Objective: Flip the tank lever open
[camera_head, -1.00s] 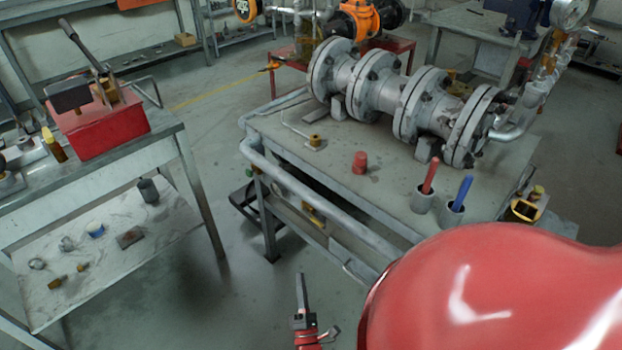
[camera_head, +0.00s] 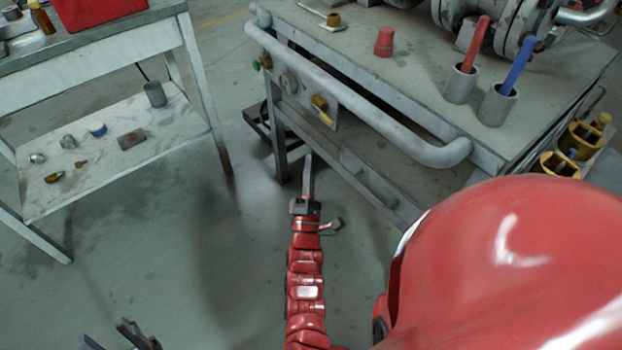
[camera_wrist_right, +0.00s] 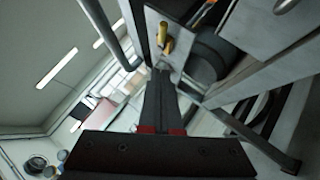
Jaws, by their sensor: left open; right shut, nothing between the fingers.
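A yellow lever (camera_head: 322,110) sits on a small upright plate (camera_head: 309,100) under the near side of the grey workbench. It looks like the tank lever, but no tank shows clearly. The lever also shows near the top of the right wrist view (camera_wrist_right: 164,38). My right gripper (camera_head: 308,172) is shut and empty, below and a little left of the lever in the head view, apart from it. In the right wrist view its closed fingers (camera_wrist_right: 158,80) point toward the plate. My left gripper (camera_head: 118,338) is open at the bottom left edge, far from the lever, and partly cut off.
A thick grey rail (camera_head: 345,95) runs along the workbench (camera_head: 425,130) above the lever. Red and blue handles stand in grey cups (camera_head: 497,104) on top. A side table (camera_head: 105,150) with a lower shelf stands at left. Open floor (camera_head: 235,240) lies between.

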